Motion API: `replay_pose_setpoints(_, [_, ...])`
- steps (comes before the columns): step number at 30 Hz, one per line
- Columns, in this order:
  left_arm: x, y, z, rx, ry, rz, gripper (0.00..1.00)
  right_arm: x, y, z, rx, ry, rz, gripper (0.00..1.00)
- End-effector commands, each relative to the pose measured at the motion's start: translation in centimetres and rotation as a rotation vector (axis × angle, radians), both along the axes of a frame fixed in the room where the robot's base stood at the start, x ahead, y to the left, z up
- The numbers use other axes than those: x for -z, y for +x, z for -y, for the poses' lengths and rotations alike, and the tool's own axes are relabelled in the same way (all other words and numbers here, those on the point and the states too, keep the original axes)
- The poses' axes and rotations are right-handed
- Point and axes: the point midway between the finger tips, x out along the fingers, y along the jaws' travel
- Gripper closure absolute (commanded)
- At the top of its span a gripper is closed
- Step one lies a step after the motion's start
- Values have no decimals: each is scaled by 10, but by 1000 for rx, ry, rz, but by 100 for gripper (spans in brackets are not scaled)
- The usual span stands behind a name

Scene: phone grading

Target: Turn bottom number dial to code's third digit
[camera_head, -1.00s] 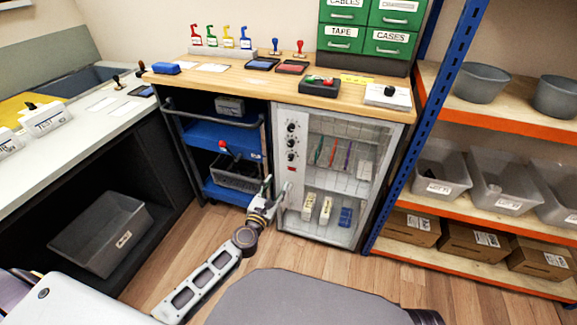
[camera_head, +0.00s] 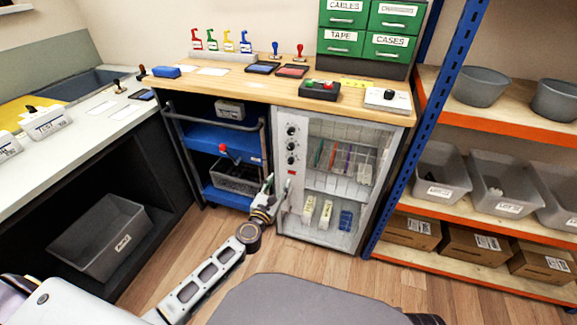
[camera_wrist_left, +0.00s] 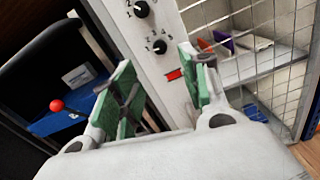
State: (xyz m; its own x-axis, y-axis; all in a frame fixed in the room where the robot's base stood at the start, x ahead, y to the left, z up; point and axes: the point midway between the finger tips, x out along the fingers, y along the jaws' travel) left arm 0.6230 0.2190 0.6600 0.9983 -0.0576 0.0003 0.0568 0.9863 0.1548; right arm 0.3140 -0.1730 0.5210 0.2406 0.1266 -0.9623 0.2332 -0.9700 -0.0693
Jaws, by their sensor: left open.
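The bottom number dial (camera_head: 291,160) is a black knob with a white mark, lowest of three on the white panel at the left of the cabinet (camera_head: 351,122). In the left wrist view the lower dial (camera_wrist_left: 160,46) shows beyond and between my fingertips, with another dial (camera_wrist_left: 141,9) above it. The digits around it are too small to read surely. My left gripper (camera_head: 276,187) is open and empty, in front of the panel, below the dial and apart from it. In the left wrist view its green-padded fingers (camera_wrist_left: 163,88) stand wide apart. My right gripper is not in view.
A small red indicator (camera_wrist_left: 174,75) is on the panel below the dial. The cabinet's mesh door (camera_wrist_left: 262,60) is on the right. A cart (camera_head: 228,150) with a red-knobbed lever stands left of the cabinet. The wood floor (camera_head: 196,243) in front is clear.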

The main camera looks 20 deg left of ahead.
Motion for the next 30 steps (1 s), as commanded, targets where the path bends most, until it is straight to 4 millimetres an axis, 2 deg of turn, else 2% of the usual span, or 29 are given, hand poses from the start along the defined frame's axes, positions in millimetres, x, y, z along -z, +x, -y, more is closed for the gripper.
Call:
replay_pose_setpoints(17, [1,45,2,-1,1,0,55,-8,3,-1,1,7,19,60])
replay_pose_setpoints(26, [1,68,4,0,1,0,55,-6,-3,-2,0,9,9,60])
replay_pose_setpoints(30, [1,79,4,-1,1,0,55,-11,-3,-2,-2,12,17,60])
